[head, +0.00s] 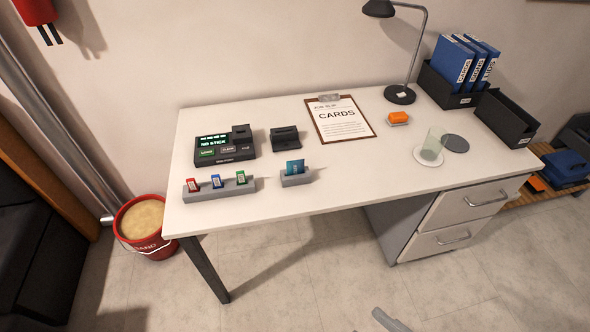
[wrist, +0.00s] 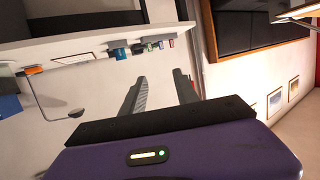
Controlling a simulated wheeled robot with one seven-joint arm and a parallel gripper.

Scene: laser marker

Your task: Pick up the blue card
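A blue-teal card (head: 294,167) stands upright in a small grey holder (head: 297,180) near the front edge of the white desk (head: 350,180). In the wrist view the blue card (wrist: 120,54) shows small, beyond my fingers and left of them. My gripper (wrist: 160,77) is open and empty, its two grey fingers apart. It is well away from the desk and the card. In the head view only a grey piece, likely part of my gripper, shows at the bottom edge.
A grey rack (head: 220,190) with red, blue and green sticks stands left of the holder. Behind are a black device (head: 225,146), a dark stand (head: 285,139) and a clipboard (head: 340,120). The floor before the desk is clear.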

